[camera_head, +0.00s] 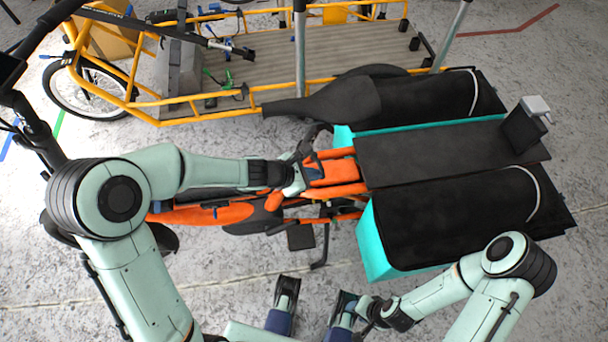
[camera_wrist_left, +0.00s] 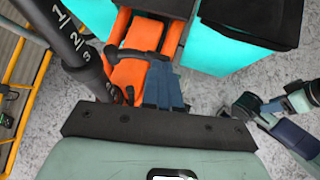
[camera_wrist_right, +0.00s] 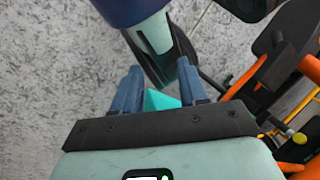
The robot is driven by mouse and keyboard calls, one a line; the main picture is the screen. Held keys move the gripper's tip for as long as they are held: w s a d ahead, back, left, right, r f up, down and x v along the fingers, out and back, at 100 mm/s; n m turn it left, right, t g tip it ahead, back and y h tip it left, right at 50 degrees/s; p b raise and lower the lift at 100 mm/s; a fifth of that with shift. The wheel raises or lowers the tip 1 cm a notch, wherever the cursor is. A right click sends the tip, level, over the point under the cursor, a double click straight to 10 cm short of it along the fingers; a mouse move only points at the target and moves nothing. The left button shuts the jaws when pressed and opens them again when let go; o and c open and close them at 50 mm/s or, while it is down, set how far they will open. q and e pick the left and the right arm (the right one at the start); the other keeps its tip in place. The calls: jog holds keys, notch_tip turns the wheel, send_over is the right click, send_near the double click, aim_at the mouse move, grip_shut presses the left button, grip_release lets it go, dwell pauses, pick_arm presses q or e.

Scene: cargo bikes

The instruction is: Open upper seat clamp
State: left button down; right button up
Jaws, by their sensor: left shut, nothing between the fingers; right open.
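The black seat post (camera_wrist_left: 72,42), marked with numbers, slants across the upper left of the left wrist view. A dark clamp lever (camera_wrist_left: 145,50) sticks out beside it over the orange frame (camera_wrist_left: 130,75). My left gripper (camera_head: 302,172) is shut and empty at the bike's frame below the black saddle (camera_head: 335,103). In the left wrist view its blue fingertips (camera_wrist_left: 163,68) are right by the lever; I cannot tell whether they touch it. My right gripper (camera_wrist_right: 159,66) is open and empty, low over the floor, away from the clamp.
Black-topped cargo bags with turquoise sides (camera_head: 376,245) stand right of my left gripper. A yellow cargo bike (camera_head: 250,75) with a wooden deck stands behind. Grey floor (camera_head: 230,285) is open at the front left.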

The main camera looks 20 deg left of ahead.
pick_arm(q)
jog(key=shift+w+d+f+b, duration=0.15)
jog(key=shift+d+f+b, duration=0.1)
jog(key=shift+d+b, duration=0.5)
pick_arm(e)
jog(key=shift+w+d+f+t, duration=0.2)
jog(key=shift+w+d+f, duration=0.1)
jog(key=shift+w+f, duration=0.4)
jog(key=shift+w+d+f+t, duration=0.25)
jog(key=shift+w+f, duration=0.2)
jog(key=shift+w, duration=0.35)
jog(key=shift+d, duration=0.1)
pick_arm(q)
jog(key=shift+a, duration=0.15)
pick_arm(e)
jog(key=shift+r, duration=0.1)
